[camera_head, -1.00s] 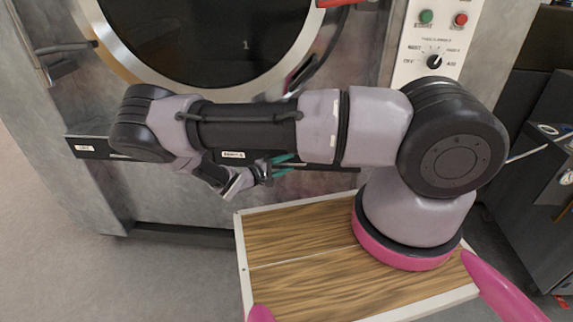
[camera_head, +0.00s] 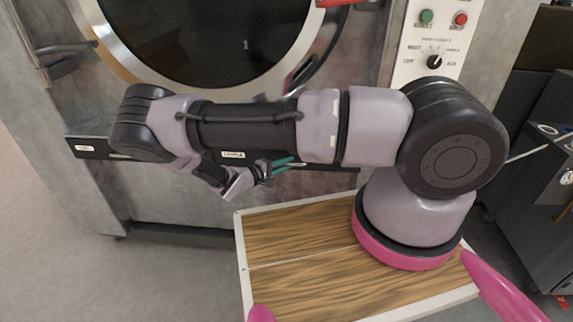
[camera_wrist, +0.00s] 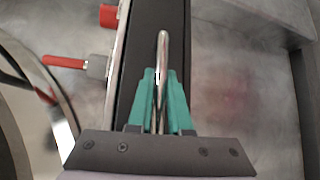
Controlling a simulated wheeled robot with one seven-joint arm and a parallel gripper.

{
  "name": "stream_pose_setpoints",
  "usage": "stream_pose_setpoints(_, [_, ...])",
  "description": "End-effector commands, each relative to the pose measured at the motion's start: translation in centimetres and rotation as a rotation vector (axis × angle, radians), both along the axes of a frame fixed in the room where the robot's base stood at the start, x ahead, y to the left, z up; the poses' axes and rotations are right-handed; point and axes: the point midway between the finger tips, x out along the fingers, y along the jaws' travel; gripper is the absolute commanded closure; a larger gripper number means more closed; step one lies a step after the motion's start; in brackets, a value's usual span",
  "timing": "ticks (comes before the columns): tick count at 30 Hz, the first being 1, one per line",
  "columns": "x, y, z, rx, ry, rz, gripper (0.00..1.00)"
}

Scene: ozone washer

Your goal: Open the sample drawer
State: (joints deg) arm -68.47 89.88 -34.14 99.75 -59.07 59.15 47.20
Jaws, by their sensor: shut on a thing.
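The sample drawer shows as a long dark front (camera_head: 92,148) across the washer below the round door, partly hidden by my arm in the head view. In the wrist view the dark drawer front (camera_wrist: 150,40) runs up the picture, with a thin metal bar handle (camera_wrist: 162,60) on it. My gripper (camera_wrist: 163,95) has its two green fingers on either side of the handle and is shut on it. In the head view my gripper (camera_head: 283,163) is at the drawer front, partly covered by my arm. I cannot see any gap that shows the drawer open.
The round washer door (camera_head: 195,40) is above the drawer. A control panel (camera_head: 430,45) with green and red buttons is at upper right. In the wrist view a red-handled valve (camera_wrist: 65,62) is left of the drawer front. Open floor (camera_head: 50,250) lies at lower left.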

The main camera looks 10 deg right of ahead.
Motion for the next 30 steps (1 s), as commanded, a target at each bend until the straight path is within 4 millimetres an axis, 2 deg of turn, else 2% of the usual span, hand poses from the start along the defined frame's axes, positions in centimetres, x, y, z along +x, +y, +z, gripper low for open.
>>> stream_pose_setpoints(22, [-0.2,0.2,0.0,0.001,0.000,0.002,1.00])
stream_pose_setpoints(26, [-2.0,0.9,0.0,0.002,0.002,0.003,1.00])
stream_pose_setpoints(30, [-5.8,2.1,0.0,0.002,0.002,0.004,1.00])
